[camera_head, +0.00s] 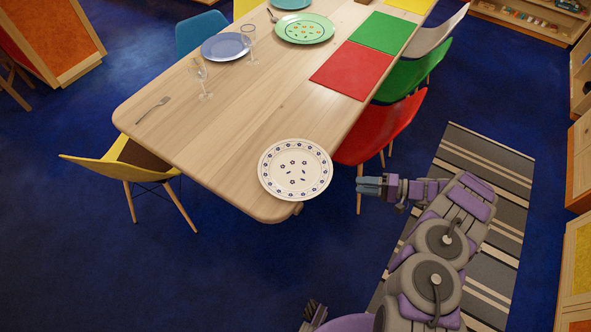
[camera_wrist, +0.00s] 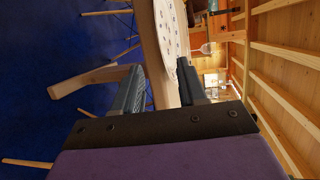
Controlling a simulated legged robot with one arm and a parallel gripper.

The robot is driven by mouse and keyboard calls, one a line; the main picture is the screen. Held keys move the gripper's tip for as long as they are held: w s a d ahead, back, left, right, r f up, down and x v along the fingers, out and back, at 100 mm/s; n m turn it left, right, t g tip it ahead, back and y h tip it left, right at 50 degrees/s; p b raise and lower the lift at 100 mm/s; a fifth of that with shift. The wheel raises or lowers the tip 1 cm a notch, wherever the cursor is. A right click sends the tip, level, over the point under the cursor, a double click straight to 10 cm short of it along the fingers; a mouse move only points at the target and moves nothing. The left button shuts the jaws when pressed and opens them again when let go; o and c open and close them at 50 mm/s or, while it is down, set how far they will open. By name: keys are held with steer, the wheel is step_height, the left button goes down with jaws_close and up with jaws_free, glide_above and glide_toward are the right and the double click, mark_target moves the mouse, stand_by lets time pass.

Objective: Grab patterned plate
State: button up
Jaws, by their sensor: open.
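The patterned plate (camera_head: 295,170), white with dark blue marks around its rim and small motifs in the middle, lies at the near right corner of the wooden table (camera_head: 215,140). My gripper (camera_head: 362,186) is to the right of the plate, apart from it in the head view. In the wrist view my gripper (camera_wrist: 158,85) is open, with nothing held between its fingers. The plate (camera_wrist: 172,28) and the table's edge (camera_wrist: 150,45) show ahead of the fingers, turned on their side. A table leg (camera_wrist: 95,78) shows at left.
A red chair (camera_head: 385,130) stands close behind my gripper at the table's right side. A yellow chair (camera_head: 125,160) is at the left. A green patterned plate (camera_head: 305,28), a blue plate (camera_head: 225,46) and glasses (camera_head: 200,75) are farther along the table. A striped rug (camera_head: 490,190) lies right.

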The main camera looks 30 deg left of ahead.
mark_target(328, 184)
steer(key=b+x, duration=0.1)
steer(key=x, duration=0.6)
steer(key=b+x, duration=0.1)
steer(key=x, duration=0.4)
steer(key=shift+s+f+b, duration=0.2)
steer(key=shift+b, duration=0.1)
steer(key=shift+c, duration=0.4)
jaws_close()
